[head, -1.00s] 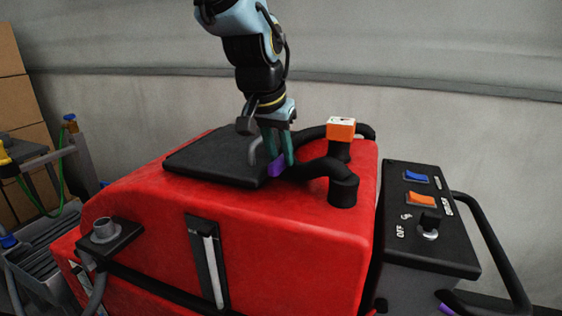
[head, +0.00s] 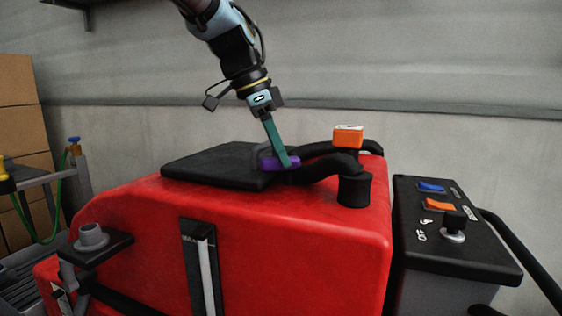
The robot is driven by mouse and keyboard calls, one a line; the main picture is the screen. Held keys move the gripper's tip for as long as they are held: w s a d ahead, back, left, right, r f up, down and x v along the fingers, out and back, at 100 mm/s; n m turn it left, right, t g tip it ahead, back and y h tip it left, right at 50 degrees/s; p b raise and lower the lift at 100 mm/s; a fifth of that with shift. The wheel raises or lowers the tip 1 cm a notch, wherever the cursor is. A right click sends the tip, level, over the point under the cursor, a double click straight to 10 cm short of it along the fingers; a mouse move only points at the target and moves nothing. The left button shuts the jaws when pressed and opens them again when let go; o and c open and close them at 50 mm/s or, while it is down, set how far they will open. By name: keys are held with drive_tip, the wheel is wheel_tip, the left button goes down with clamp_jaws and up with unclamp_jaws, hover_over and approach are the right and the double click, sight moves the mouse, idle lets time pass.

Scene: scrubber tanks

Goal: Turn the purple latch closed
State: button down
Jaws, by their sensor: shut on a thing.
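The purple latch (head: 270,163) sits at the right edge of the black lid (head: 212,166) on top of the red tank (head: 300,225). It lies roughly level across the lid's edge. My gripper (head: 285,162) comes down from above, with its teal fingers tilted to the lower right. The fingers are at the right part of the latch and shut on it. The finger seen in front hides part of the latch, and the other finger is mostly hidden.
A black hose (head: 330,166) runs right beside the latch. An orange block (head: 348,136) stands behind it. A control panel (head: 445,225) with switches and a knob is at the right. A grey wall rises behind.

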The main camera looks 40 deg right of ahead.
drive_tip(key=m, duration=0.2)
drive_tip(key=m+g, duration=0.1)
drive_tip(key=shift+w+d+m+y, duration=0.2)
drive_tip(key=shift+w+m+y, duration=0.1)
drive_tip(key=shift+y, duration=0.1)
drive_tip(key=shift+w+d+m+g+y, duration=0.15)
drive_tip(key=shift+m+g+y, duration=0.25)
drive_tip(key=shift+m, duration=0.8)
drive_tip(key=c, duration=0.7)
unclamp_jaws()
drive_tip(key=shift+o, duration=0.2)
drive_tip(key=v, duration=1)
drive_tip(key=shift+r, duration=0.4)
